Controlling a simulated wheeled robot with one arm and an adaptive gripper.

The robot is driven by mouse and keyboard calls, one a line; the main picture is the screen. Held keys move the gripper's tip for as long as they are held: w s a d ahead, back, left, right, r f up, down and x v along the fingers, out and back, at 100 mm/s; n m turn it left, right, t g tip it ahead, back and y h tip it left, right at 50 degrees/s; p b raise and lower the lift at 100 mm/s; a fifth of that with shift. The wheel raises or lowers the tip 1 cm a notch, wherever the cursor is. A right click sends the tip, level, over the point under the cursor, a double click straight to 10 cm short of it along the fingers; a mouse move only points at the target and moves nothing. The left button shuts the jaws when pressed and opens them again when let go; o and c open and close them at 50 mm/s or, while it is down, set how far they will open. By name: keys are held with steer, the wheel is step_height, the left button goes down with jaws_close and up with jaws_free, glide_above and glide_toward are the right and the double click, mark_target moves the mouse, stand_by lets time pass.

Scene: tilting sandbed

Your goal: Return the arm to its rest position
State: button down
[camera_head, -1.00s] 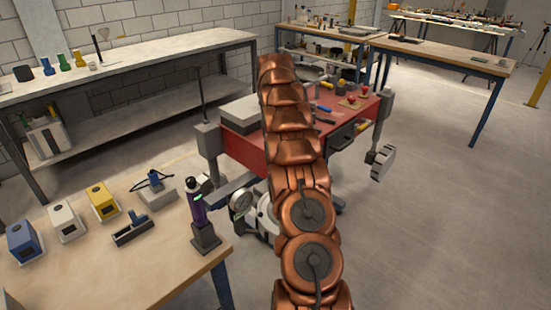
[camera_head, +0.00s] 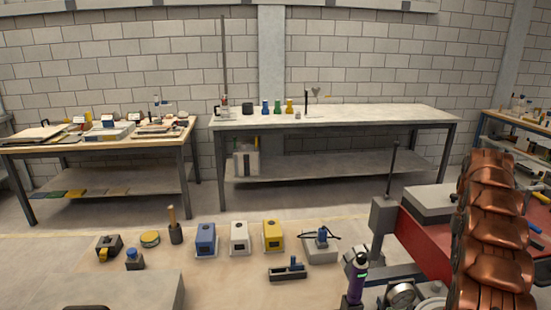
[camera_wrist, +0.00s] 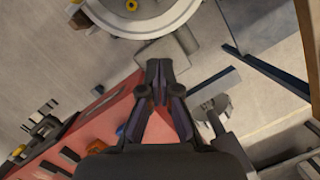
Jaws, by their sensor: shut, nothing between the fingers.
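My copper arm (camera_head: 490,240) stands raised along the right edge of the head view, its jointed links stacked upward. Its end is not seen in the head view. In the wrist view my gripper (camera_wrist: 159,78) is shut and empty, its dark fingertips together. The same red bench (camera_head: 418,242) lies just left of my arm in the head view.
A wooden table (camera_head: 235,285) in front carries blue, white (camera_head: 239,238) and yellow boxes. A purple-handled tool (camera_head: 356,275) stands beside the bench. A long grey bench (camera_head: 350,118) lines the wall.

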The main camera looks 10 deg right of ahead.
steer(key=s+a+r+n+h, duration=0.1)
steer(key=s+a+r, duration=0.35)
steer(key=a, duration=0.75)
steer(key=s+a+r+n, duration=0.25)
steer(key=a+r, duration=0.35)
steer(key=a, duration=0.7)
steer(key=s+a+f+n, duration=0.1)
steer(key=s+a+f, duration=0.1)
steer(key=s+a, duration=0.3)
steer(key=s+a+f+n, duration=0.1)
steer(key=s+a, duration=0.5)
steer(key=s, duration=0.6)
steer(key=s+a+f+n, duration=0.1)
steer(key=s+a+f, duration=0.1)
steer(key=s+a, duration=0.3)
steer(key=s, duration=0.3)
steer(key=shift+s+a+f+t+h, duration=0.25)
steer(key=shift+f+t+h, duration=0.05)
steer(key=shift+f, duration=0.1)
